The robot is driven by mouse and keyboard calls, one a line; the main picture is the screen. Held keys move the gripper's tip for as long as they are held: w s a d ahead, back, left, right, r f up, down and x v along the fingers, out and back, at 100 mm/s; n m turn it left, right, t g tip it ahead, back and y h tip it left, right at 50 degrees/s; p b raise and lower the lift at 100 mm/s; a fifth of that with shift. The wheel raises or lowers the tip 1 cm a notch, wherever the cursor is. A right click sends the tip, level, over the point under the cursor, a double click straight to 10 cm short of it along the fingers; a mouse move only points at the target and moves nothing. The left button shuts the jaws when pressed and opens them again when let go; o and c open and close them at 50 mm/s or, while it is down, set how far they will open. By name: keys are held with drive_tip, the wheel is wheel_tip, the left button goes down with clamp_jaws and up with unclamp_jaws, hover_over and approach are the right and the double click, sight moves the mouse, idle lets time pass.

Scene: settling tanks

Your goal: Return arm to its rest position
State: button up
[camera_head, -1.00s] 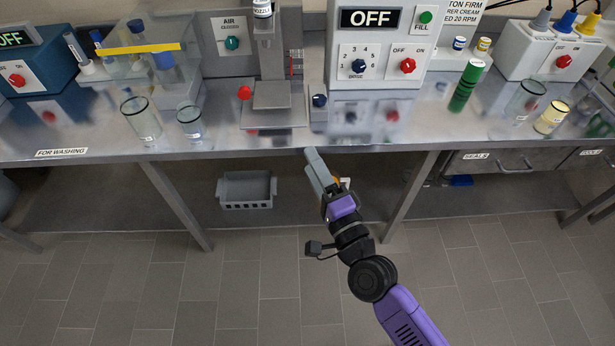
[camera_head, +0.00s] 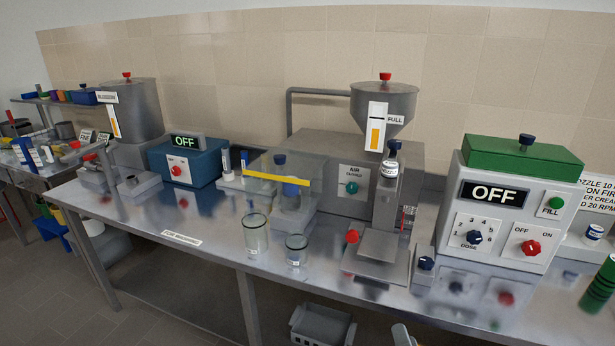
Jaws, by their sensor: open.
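My gripper (camera_head: 402,336) shows only as a grey finger tip at the bottom edge of the head view. It is below the front edge of the steel bench (camera_head: 210,262), to the right of the grey basket. The rest of my arm is out of the picture. Whether anything is between the fingers cannot be seen.
A control box (camera_head: 510,215) reading OFF stands on the bench at right, beside the filling machine (camera_head: 385,215). Two glass beakers (camera_head: 255,236) (camera_head: 296,250) stand near the front edge. A grey basket (camera_head: 322,325) sits under the bench. Floor shows at lower left.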

drive_tip(key=s+d+f+n+g+h, duration=0.1)
drive_tip(key=s+n+g, duration=0.4)
drive_tip(key=s, duration=2.7)
drive_tip(key=n, duration=0.6)
drive_tip(key=shift+s+d+f+g, duration=0.2)
drive_tip(key=shift+d+f+g, duration=0.05)
drive_tip(key=shift+f+g, duration=0.05)
drive_tip(key=shift+a, duration=0.1)
